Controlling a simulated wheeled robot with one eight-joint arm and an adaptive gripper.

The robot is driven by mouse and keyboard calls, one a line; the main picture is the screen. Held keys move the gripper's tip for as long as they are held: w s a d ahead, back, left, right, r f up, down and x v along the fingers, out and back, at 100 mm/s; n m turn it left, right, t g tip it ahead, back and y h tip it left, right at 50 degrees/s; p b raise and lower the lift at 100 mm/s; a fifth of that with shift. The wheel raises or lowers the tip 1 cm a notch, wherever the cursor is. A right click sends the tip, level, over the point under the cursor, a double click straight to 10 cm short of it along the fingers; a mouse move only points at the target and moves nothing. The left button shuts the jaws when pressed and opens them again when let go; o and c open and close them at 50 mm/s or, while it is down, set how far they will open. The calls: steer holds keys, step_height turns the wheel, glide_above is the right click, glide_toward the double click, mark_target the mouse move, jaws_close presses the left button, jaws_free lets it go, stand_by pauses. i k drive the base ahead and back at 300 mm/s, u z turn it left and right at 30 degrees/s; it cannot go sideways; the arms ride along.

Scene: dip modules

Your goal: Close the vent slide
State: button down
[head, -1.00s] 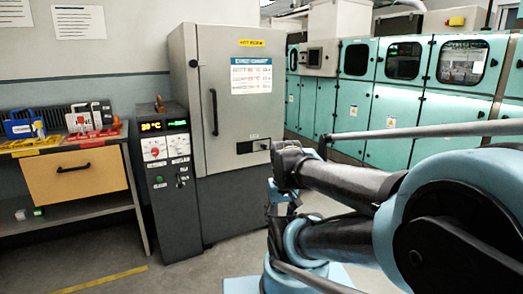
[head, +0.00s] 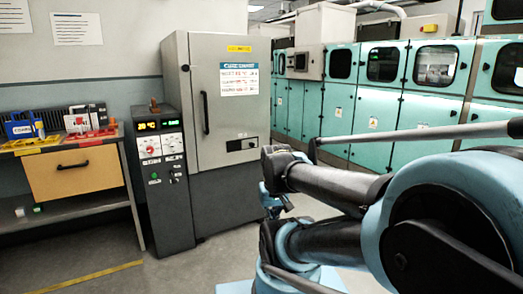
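The vent slide (head: 241,144) is a small dark horizontal plate low on the grey door of the curing cabinet (head: 222,105). A small knob shows toward its right end. It is too small to tell how far open the slide is. My arm reaches in from the right, and its end is just right of the cabinet's lower part, below the vent in the picture. My gripper (head: 273,205) is small, dark and partly hidden by my arm links. Its fingers cannot be made out, and nothing is seen in it.
A dark control box (head: 162,180) with lit displays and knobs stands left of the cabinet. The cabinet has a long black door handle (head: 205,112). A workbench (head: 75,178) with a drawer is at the left. Teal cabinets (head: 390,110) line the right. Floor is clear in front.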

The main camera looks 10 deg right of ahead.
mark_target(250, 143)
steer(key=k, duration=0.9)
steer(key=z, duration=0.45)
steer(key=i, duration=2)
steer(key=u, duration=0.45)
